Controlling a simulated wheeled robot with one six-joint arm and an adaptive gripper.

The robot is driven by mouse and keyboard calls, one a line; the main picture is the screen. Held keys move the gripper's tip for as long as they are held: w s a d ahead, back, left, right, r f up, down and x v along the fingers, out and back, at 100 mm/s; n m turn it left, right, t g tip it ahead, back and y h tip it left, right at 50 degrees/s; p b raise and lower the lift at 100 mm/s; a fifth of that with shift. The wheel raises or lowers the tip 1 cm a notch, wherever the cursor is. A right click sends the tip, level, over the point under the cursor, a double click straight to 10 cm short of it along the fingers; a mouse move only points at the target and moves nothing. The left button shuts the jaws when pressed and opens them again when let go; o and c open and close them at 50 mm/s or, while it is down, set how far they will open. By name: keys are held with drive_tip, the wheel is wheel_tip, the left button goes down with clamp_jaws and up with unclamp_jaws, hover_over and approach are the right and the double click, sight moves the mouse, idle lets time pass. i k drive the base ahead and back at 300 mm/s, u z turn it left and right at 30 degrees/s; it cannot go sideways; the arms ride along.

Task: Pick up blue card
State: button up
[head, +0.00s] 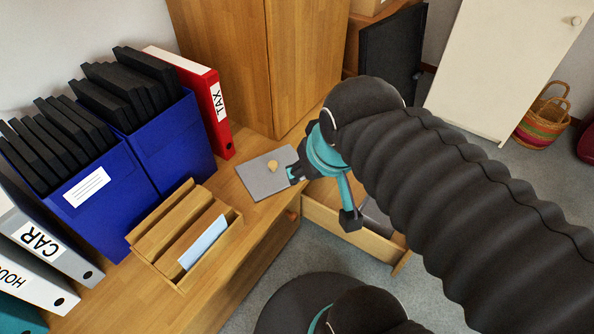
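A light blue card (203,243) leans in the front slot of a wooden desk organizer (150,246) on the desk, its lower edge hidden by the front wall. My gripper (322,198) is to the right of the organizer, above the desk's edge by the open drawer. Its teal fingers are spread well apart, with nothing visible between them. It is clear of the card.
Blue file boxes (112,190) with black folders stand behind the organizer. A red TAX binder (208,100) and grey binders (45,245) flank them. A grey flat slab (262,180) bears a small tan object (272,165). The open drawer (355,238) juts out.

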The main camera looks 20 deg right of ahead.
sight(191, 258)
drive_tip(key=u, duration=1.6)
drive_tip(key=k, duration=0.55)
drive_tip(key=z, duration=0.95)
